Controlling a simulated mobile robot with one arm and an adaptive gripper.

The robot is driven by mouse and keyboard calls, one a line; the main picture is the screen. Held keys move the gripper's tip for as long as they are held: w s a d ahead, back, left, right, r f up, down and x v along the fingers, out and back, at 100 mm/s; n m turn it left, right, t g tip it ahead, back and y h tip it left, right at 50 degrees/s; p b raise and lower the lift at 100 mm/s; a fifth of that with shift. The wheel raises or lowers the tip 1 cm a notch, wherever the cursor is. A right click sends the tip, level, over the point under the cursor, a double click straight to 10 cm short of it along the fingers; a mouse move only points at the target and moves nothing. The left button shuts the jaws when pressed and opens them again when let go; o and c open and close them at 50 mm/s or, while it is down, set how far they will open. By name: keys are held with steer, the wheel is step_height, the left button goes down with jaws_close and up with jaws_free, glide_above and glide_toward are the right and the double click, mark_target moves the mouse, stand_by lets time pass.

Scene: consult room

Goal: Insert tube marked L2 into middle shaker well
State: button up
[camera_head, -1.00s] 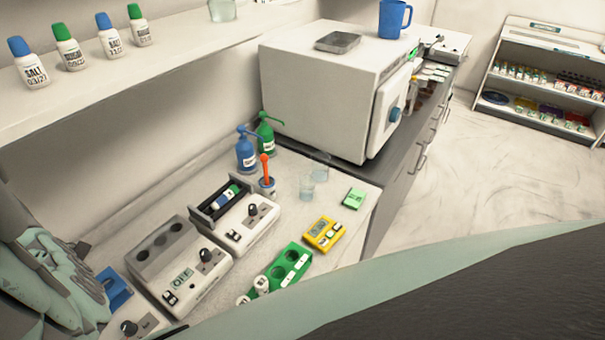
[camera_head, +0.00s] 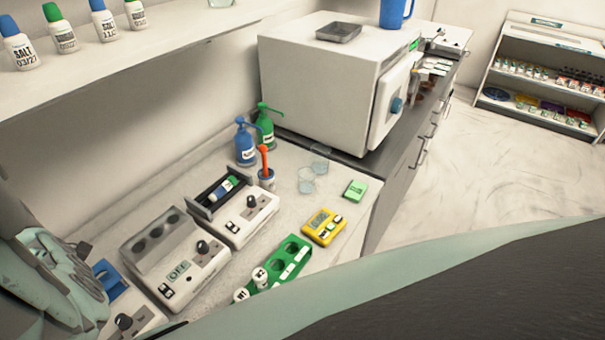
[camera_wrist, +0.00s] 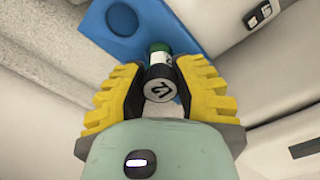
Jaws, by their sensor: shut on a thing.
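In the wrist view my gripper (camera_wrist: 160,92) has its yellow ribbed fingers closed around a tube (camera_wrist: 159,84). The fingers are hidden there.
A device (camera_head: 251,222) beside the shaker holds a blue-green tube. A green rack (camera_head: 292,262) holds two white-capped tubes at its near end. A yellow timer (camera_head: 324,227), clear beakers (camera_head: 307,182), pump bottles (camera_head: 245,150) and a white cabinet (camera_head: 315,90) stand farther back.

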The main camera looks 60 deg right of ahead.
steer(key=shift+f, duration=0.1)
steer(key=o, duration=1)
steer(key=shift+c, duration=0.2)
